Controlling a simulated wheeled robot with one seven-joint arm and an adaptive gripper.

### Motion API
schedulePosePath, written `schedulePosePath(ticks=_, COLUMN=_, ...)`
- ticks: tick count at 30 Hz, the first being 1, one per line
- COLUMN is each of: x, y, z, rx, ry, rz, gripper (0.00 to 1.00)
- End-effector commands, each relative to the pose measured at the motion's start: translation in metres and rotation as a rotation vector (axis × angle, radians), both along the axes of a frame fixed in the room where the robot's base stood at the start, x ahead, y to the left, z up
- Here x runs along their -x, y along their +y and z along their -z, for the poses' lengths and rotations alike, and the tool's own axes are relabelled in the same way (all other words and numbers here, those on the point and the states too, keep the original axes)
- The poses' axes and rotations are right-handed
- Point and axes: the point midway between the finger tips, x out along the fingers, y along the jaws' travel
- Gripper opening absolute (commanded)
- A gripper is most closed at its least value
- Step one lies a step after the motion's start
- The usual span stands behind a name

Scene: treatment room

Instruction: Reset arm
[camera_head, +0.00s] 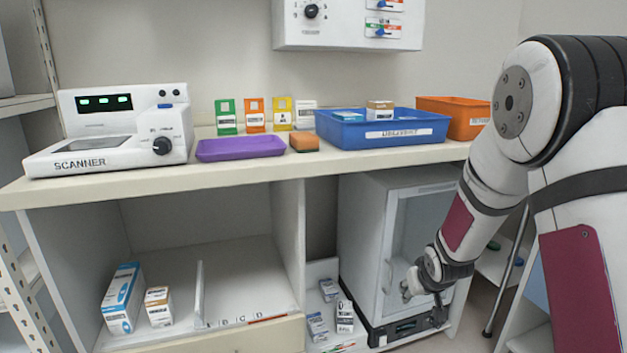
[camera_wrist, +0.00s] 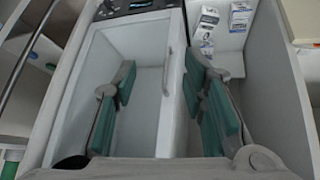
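My arm reaches down from the right side of the head view. My gripper (camera_head: 420,298) is low, in front of the small white glass-doored cabinet (camera_head: 362,230) under the counter. The door looks closed. I cannot tell whether a finger touches it.
The counter (camera_head: 110,186) holds a scanner (camera_head: 110,130), purple tray (camera_head: 240,148), blue bin (camera_head: 385,134) and orange bin (camera_head: 452,118). Small boxes (camera_head: 344,316) stand left of the cabinet. A blue-white box (camera_head: 122,298) and another box (camera_head: 159,306) stand on the left lower shelf.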

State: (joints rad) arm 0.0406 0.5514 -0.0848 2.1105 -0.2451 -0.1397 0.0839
Motion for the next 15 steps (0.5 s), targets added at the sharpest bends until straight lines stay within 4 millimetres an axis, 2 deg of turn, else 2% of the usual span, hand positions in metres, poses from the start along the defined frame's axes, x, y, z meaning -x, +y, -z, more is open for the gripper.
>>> schedulePosePath(ticks=1, x=0.011, y=0.001, z=-0.023, rx=0.0, ry=0.013, rz=0.012, gripper=0.39)
schedulePosePath(ticks=6, x=0.06, y=0.006, z=-0.076, rx=-0.003, ry=0.094, rz=0.051, gripper=0.39)
schedulePosePath(ticks=11, x=0.115, y=0.013, z=-0.118, rx=-0.014, ry=0.171, rz=0.081, gripper=0.39)
schedulePosePath(ticks=15, x=0.169, y=0.02, z=-0.149, rx=-0.026, ry=0.241, rz=0.098, gripper=0.39)
